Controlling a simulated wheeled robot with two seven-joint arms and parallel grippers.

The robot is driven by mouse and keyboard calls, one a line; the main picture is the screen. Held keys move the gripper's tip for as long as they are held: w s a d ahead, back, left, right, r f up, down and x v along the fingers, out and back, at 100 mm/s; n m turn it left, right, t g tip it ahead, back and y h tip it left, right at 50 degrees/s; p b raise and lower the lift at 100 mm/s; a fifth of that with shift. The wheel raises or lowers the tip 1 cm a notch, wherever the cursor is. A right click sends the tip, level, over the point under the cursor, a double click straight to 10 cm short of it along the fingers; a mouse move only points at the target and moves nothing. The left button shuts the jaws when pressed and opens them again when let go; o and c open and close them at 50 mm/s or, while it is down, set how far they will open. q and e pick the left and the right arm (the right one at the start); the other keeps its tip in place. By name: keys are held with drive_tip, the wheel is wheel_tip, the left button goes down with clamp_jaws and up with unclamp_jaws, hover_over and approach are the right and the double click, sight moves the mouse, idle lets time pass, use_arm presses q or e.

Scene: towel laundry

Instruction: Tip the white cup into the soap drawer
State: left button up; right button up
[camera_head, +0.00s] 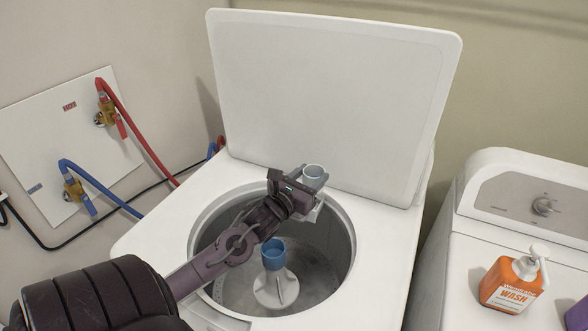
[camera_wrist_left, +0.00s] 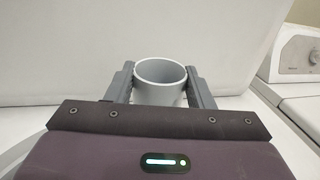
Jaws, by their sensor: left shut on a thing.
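The white cup (camera_head: 313,174) is upright in my left gripper (camera_head: 311,184), above the back rim of the open washer. In the left wrist view the cup (camera_wrist_left: 160,80) sits between the two grey fingers of the gripper (camera_wrist_left: 161,90), one on each side. Its round opening faces up and the inside looks empty from here, though its bottom is hard to see. A small pale part shows just below the gripper at the tub's back edge; I cannot tell if it is the soap drawer. My right gripper is not in view.
The washer's raised lid (camera_head: 335,95) stands close behind the cup. The tub has a central agitator (camera_head: 275,285) with a blue top. At right, an orange wash bottle (camera_head: 512,282) stands on a second white machine (camera_head: 470,235). Red and blue hoses run along the left wall.

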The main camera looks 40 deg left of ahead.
use_arm(q)
drive_tip(key=a+f+n+y+p, duration=0.1)
drive_tip(key=a+f+n, duration=0.1)
drive_tip(key=n, duration=1)
drive_tip(key=w+a+f+n+y+p, duration=0.1)
drive_tip(key=a+f+n+y+p, duration=0.1)
drive_tip(key=n, duration=1)
drive_tip(key=shift+w+a+f+g, duration=0.3)
drive_tip(key=shift+a+f, duration=0.15)
drive_tip(key=shift+a, duration=0.3)
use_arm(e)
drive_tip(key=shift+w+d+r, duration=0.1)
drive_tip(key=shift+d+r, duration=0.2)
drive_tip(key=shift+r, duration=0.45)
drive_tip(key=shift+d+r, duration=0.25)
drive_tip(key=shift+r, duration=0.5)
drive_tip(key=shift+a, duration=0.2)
